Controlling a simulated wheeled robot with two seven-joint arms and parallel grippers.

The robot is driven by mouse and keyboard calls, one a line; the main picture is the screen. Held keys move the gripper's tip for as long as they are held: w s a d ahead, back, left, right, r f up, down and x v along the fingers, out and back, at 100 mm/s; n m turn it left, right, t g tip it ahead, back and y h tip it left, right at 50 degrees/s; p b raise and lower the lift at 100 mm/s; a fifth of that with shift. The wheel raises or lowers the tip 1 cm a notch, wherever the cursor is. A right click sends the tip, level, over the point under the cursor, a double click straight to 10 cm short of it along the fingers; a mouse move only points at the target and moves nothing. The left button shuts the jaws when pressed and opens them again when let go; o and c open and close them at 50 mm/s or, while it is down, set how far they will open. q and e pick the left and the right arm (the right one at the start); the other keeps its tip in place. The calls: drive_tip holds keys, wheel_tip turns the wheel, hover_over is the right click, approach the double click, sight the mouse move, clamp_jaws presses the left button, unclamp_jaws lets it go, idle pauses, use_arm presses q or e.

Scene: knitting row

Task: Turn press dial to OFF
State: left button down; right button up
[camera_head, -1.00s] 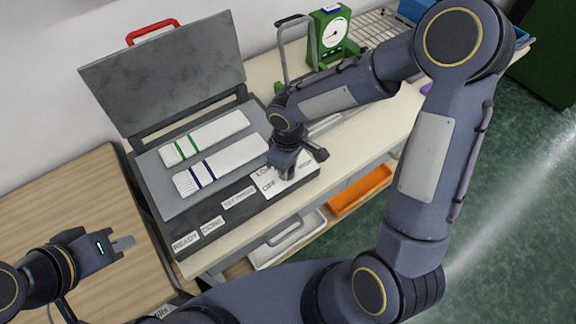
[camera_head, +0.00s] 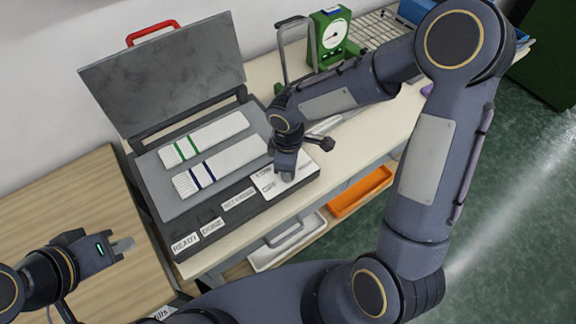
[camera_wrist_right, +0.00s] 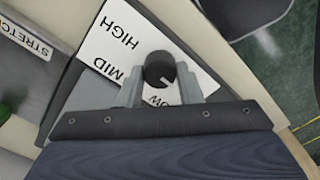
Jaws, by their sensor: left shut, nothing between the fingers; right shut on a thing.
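The press (camera_head: 180,215) stands open on the bench, its grey lid raised at the back. A small light mark shows on the dial's near side. In the head view my right gripper (camera_head: 286,172) hides the dial. My left gripper (camera_head: 122,245) is shut and empty over the wooden table at lower left.
Two white knitted strips, one green-banded (camera_head: 205,138) and one blue-banded (camera_head: 222,165), lie on the press bed. A green scale (camera_head: 330,38) stands behind my right arm. An orange tray (camera_head: 360,192) and a white tray (camera_head: 288,240) are on the shelf below.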

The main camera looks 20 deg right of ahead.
drive_tip(key=o, duration=1)
drive_tip(key=shift+r, duration=0.1)
wheel_tip(320, 180, up, 8)
drive_tip(key=shift+f, duration=0.2)
drive_tip(key=shift+d, duration=0.1)
drive_tip(key=s+d+r+m+t+y, duration=0.1)
drive_tip(key=s+d+r+m+t, duration=0.1)
drive_tip(key=s+m, duration=0.2)
drive_tip(key=s+d+r+m+t+y, duration=0.1)
drive_tip(key=s+d+r+m, duration=0.2)
drive_tip(key=s+m, duration=0.2)
drive_tip(key=s+d+r+m+t+y, duration=0.1)
drive_tip(key=s+d+r+m+t, duration=0.1)
drive_tip(key=s+m, duration=0.3)
drive_tip(key=shift+s+d+r+t+y, duration=0.15)
drive_tip(key=shift+s+r+y, duration=0.1)
drive_tip(key=shift+s, duration=0.35)
drive_tip(key=shift+s+r+t+y, duration=0.15)
drive_tip(key=shift+s+r, duration=0.1)
drive_tip(key=shift+s, duration=0.3)
